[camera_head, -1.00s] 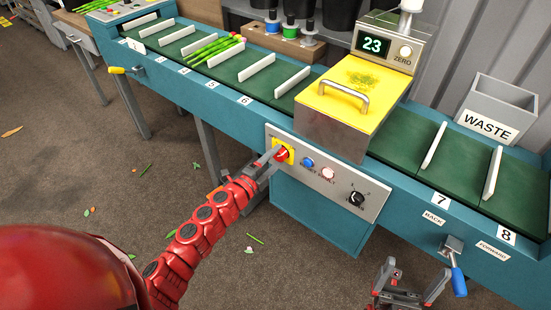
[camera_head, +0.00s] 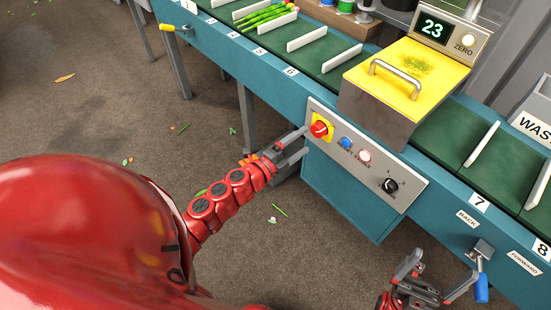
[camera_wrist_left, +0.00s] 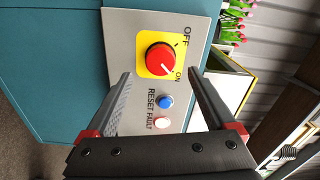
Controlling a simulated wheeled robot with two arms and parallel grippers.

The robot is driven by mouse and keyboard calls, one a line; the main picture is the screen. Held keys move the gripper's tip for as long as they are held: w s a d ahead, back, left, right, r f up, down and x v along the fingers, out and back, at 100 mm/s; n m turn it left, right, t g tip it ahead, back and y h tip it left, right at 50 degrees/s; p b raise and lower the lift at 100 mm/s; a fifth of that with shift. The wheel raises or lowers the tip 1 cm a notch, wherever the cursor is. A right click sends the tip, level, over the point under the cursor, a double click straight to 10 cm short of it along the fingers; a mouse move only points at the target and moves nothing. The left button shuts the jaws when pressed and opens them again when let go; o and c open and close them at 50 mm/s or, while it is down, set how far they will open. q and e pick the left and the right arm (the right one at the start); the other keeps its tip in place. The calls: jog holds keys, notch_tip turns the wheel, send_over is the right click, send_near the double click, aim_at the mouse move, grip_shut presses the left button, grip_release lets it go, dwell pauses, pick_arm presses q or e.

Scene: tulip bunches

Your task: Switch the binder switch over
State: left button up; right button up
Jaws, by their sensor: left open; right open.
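The switch is a red round knob (camera_head: 320,129) on a yellow plate on the grey control panel of the machine. In the left wrist view the red knob (camera_wrist_left: 160,58) has a white mark that points toward the ON label (camera_wrist_left: 178,75), with OFF printed above it. My left gripper (camera_head: 302,143) is open and empty, just in front of and left of the switch. In its wrist view the fingers lie to either side below the knob and do not grip it. My right gripper (camera_head: 446,266) is open, low at the right, near a blue-handled lever (camera_head: 482,288).
Blue (camera_head: 346,143) and pale pink (camera_head: 364,155) buttons marked RESET and FAULT and a black dial (camera_head: 390,186) share the panel. A yellow-lidded scale box (camera_head: 405,75) stands above it. Green tulip stems (camera_head: 265,16) lie on the belt.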

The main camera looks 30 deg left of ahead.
pick_arm(q)
jog(key=p+v, duration=0.1)
jog(key=v, duration=1)
jog(key=shift+s, duration=0.4)
jog(key=shift+r, duration=0.1)
